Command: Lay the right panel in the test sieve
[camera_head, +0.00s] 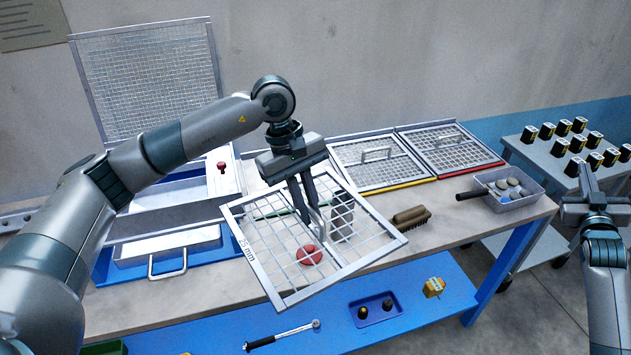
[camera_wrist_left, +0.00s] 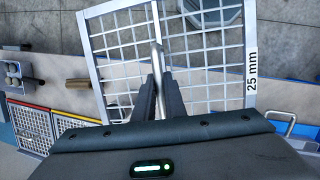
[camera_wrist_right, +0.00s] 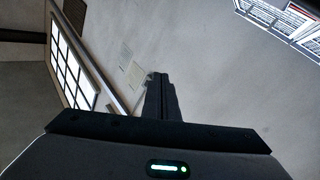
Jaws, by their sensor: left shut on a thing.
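My left gripper (camera_head: 312,222) is shut on the handle of a square metal grid panel (camera_head: 262,272) marked 25 mm. It holds the panel tilted above the table's front edge; the left wrist view shows the same panel (camera_wrist_left: 250,42) with the handle (camera_wrist_left: 157,50) between the fingers. The test sieve (camera_head: 118,240), seemingly the metal box on the left, has a raised mesh lid (camera_head: 148,75) and a handled pan (camera_head: 165,248) at its front. Two finer panels, one yellow-edged (camera_head: 345,152) and one red-edged (camera_head: 468,137), lie at the back. My right gripper (camera_head: 586,175) is shut and empty at far right.
A red round thing (camera_head: 309,255) shows through the held grid. A brush (camera_head: 411,216) and a grey tray of stones (camera_head: 518,203) are on the table. A blue lower shelf (camera_head: 330,335) holds small items. A side table (camera_head: 548,158) carries several dark blocks.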

